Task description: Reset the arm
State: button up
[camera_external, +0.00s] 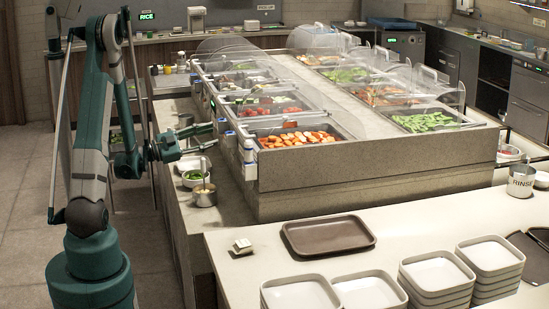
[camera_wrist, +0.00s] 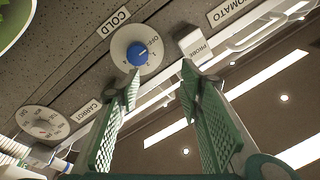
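My gripper (camera_external: 207,138) hangs at the left side of the food counter, above its side ledge. Its two fingers are spread apart with nothing between them. In the wrist view the green ridged fingers of my gripper (camera_wrist: 160,78) point at the counter's side panel. A white dial with a blue knob (camera_wrist: 137,54) is just beyond the fingertips, beside the word COLD. The knob appears apart from both fingers. My arm is bent at the left of the external view.
The food counter (camera_external: 370,164) has several food pans under clear covers. A metal pot (camera_external: 204,195) and a bowl of greens (camera_external: 194,178) stand on the ledge below my gripper. A brown tray (camera_external: 328,235) and stacked white plates (camera_external: 437,272) are in front.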

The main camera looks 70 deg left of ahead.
jog(key=w+a+r+n+y+p, duration=0.1)
jog(key=w+r+n+y+p, duration=0.2)
jog(key=r, duration=0.4)
jog(key=w+a+r+n+g+y+p, duration=0.1)
jog(key=w+a+r+n+y+p, duration=0.1)
jog(key=r+n+y, duration=0.35)
jog(key=w+a+r+n+y+p, duration=0.1)
jog(key=w+r+n+y+p, duration=0.15)
jog(key=r, duration=0.55)
jog(key=w+d+r+n+g+p, duration=0.1)
jog(key=w+d+r+n+g, duration=0.15)
jog(key=d+g, duration=0.2)
jog(key=s+d+f+m+g+h+b, duration=0.1)
jog(key=d+f, duration=0.1)
jog(key=d, duration=0.7)
jog(key=s+d+f+h, duration=0.1)
jog(key=d+f+h, duration=0.1)
jog(key=d, duration=0.8)
jog(key=s+d+f+m+g+h+b, duration=0.1)
jog(key=s+d+f+m+g+h, duration=0.1)
jog(key=d, duration=0.9)
jog(key=s+d+f+m+g+h+b, duration=0.2)
jog(key=s+d+f+h, duration=0.2)
jog(key=s+d+f, duration=0.3)
jog(key=s+d+f+m+g+h+b, duration=0.2)
jog(key=s+d, duration=0.4)
jog(key=d, duration=1)
notch_tip(320, 180, down, 2)
jog(key=shift+d+f+h, duration=0.2)
jog(key=shift+h, duration=0.3)
